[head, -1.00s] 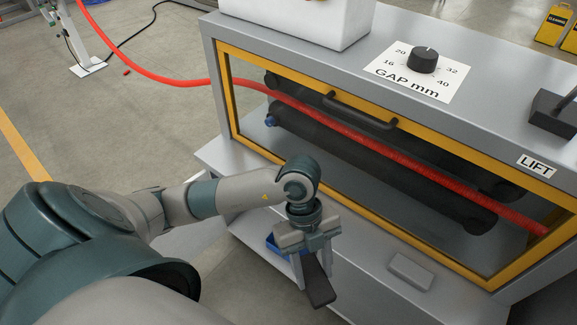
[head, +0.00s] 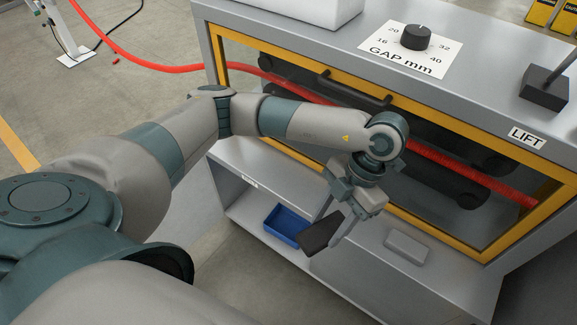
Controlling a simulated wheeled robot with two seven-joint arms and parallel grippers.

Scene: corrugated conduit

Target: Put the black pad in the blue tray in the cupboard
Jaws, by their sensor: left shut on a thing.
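My left gripper (head: 343,221) is shut on the black pad (head: 320,235), a dark flat piece that hangs tilted from its fingers. The pad is in front of the machine's lower part, just right of the blue tray (head: 288,224) in the picture. The blue tray lies on the lower shelf inside the open cupboard (head: 247,208) under the machine and looks empty. The pad overlaps the tray's right edge in view; I cannot tell the height between them. My right gripper is not in view.
The machine has a yellow-framed window (head: 225,65) with a dark handle (head: 350,90), close behind my left arm. A grey block (head: 407,246) lies on the ledge right of the gripper. A red conduit (head: 130,56) runs into the machine from the left. A gap dial (head: 416,37) is on top.

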